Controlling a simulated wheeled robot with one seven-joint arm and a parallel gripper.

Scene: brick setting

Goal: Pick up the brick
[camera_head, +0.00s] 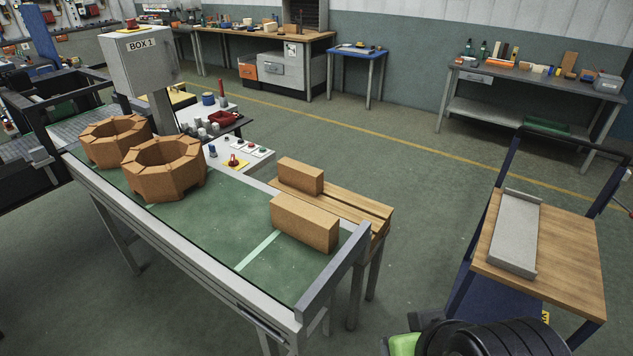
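A tan rectangular brick (304,222) lies at the near right end of the green conveyor table (215,255), close to its metal end bar. A second, similar brick (300,176) lies just behind it on a slatted wooden bench (350,205). Two ring-shaped stacks of bricks, a nearer one (165,168) and a farther one (115,140), sit at the left part of the conveyor. My gripper is not in view. A black ribbed part with a green piece shows at the bottom edge, apart from the bricks.
A trolley with a wooden top (565,250) holds a grey metal tray (515,232) at the right. A control box marked BOX 1 (142,55) and a button panel (240,158) stand behind the conveyor. Open floor lies between conveyor and trolley. Workbenches line the back wall.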

